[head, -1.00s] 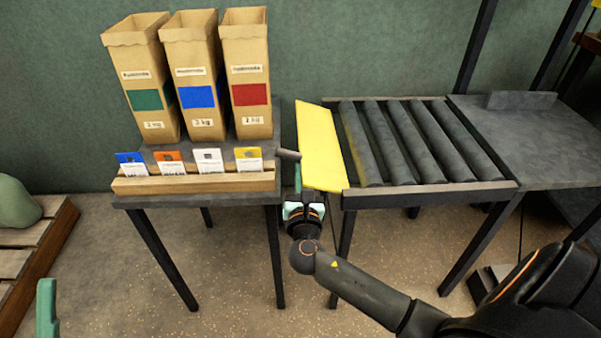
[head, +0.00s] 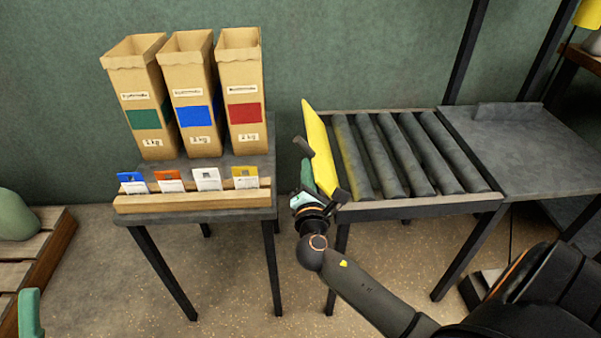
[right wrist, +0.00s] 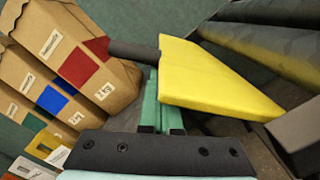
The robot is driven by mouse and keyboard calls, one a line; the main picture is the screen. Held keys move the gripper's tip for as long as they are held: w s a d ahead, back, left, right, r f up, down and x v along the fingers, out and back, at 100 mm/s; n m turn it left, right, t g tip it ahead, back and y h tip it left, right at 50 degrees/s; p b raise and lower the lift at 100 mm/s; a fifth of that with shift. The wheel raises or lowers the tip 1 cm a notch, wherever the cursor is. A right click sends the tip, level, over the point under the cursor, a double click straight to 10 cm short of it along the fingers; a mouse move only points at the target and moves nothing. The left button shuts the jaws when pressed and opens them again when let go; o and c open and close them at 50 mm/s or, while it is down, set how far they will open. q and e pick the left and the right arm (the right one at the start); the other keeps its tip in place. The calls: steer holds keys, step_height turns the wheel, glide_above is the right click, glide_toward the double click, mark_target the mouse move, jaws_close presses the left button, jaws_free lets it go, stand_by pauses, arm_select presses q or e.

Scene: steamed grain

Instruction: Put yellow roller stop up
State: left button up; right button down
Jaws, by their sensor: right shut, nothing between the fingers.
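The yellow roller stop (head: 318,142) is a flat plate at the left end of the roller conveyor (head: 405,155). In the right wrist view the yellow plate (right wrist: 210,80) lies right of and beyond the shut green fingers (right wrist: 163,112); contact is not clear. Only a green tip of my left gripper (head: 29,315) shows at the bottom left.
A table left of the conveyor holds three paper bags (head: 194,95) and a wooden card rack (head: 190,200) with several coloured cards. A narrow gap separates this table from the conveyor. A grey table (head: 510,145) adjoins the conveyor on the right.

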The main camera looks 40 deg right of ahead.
mark_target(320, 169)
steer(key=m, duration=0.1)
steer(key=s+d+r+m, duration=0.1)
steer(key=d+r+m+p, duration=0.1)
steer(key=shift+s+d+r+m, duration=0.15)
steer(key=shift+s+d+m, duration=0.1)
steer(key=shift+m, duration=0.15)
steer(key=shift+s+d+r+m, duration=0.2)
steer(key=shift+s+d+m, duration=0.1)
steer(key=shift+d+m, duration=0.3)
steer(key=shift+s+d+r+m, duration=0.2)
steer(key=shift+s+d+m, duration=0.15)
steer(key=shift+m, duration=0.45)
arm_select(q)
step_height(320, 169, up, 2)
steer(key=shift+a+r+p, duration=0.1)
steer(key=shift+r+p, duration=0.1)
steer(key=shift+p, duration=0.1)
arm_select(e)
steer(key=shift+s+d+m, duration=0.1)
steer(key=shift+d+m, duration=0.15)
steer(key=shift+m, duration=0.05)
arm_select(q)
steer(key=shift+a, duration=0.15)
arm_select(e)
steer(key=shift+a, duration=0.1)
